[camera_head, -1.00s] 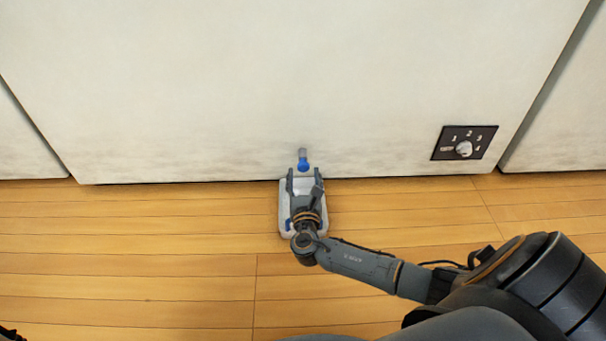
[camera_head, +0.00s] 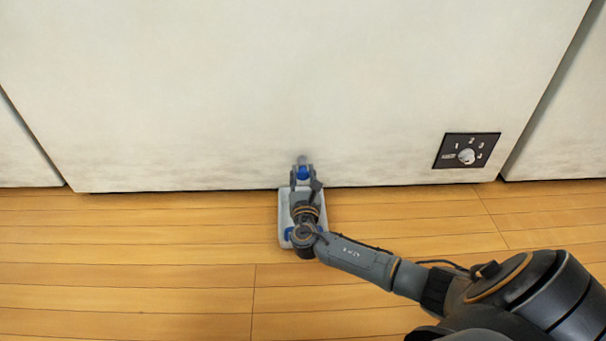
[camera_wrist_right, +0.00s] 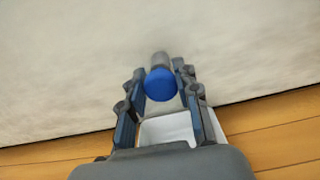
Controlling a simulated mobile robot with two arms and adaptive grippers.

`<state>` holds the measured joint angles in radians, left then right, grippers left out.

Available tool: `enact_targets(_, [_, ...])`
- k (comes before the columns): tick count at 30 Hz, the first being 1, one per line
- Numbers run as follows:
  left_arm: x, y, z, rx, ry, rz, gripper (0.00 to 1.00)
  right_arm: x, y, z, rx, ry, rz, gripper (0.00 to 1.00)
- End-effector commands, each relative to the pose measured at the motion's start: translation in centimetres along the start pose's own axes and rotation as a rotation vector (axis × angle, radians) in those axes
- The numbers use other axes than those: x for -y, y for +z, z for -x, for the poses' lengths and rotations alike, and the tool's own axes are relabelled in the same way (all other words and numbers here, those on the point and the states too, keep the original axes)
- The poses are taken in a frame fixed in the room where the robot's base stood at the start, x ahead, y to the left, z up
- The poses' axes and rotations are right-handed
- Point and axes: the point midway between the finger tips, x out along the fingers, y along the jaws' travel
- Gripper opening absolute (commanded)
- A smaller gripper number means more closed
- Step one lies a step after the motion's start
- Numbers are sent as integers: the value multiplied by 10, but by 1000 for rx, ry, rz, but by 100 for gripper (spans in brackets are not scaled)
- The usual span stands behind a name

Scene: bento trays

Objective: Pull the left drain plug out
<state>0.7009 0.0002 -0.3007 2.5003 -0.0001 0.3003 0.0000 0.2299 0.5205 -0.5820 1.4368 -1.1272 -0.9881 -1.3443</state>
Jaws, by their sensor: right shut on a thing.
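The blue drain plug (camera_head: 303,173) sits at the end of a short grey spout (camera_head: 302,159) low on the white panel. In the right wrist view the round blue plug (camera_wrist_right: 161,84) shows between the fingertips, with the grey spout (camera_wrist_right: 160,60) behind it. My right gripper (camera_head: 303,181) is shut on the plug, one finger on each side. It also shows in the right wrist view (camera_wrist_right: 160,92). The plug is still against the spout. My left gripper is not in view.
A white tray (camera_head: 284,207) lies on the wooden floor under my right gripper, with a blue thing (camera_head: 289,233) at its near left corner. A black dial plate (camera_head: 481,142) with numbers is on the panel at right. The floor at left is clear.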

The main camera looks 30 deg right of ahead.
Motion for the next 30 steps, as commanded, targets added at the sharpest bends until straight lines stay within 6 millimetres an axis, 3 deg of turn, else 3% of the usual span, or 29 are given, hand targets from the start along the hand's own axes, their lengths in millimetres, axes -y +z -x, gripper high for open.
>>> enact_targets(5, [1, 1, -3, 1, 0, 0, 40, 0, 1, 2, -1, -1, 1, 0])
enact_targets(12, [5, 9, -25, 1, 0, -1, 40, 0, 3, 25, -4, -1, 3, 0])
enact_targets(20, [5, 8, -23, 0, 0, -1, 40, 0, -1, 28, -2, 0, 0, 0])
enact_targets(21, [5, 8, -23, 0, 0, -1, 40, 0, -1, 28, -2, 0, 0, 33])
enact_targets(24, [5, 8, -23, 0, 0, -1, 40, 0, -1, 28, -2, 0, 0, 54])
enact_targets(30, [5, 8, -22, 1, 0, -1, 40, 0, -1, 27, -1, 0, 0, 55])
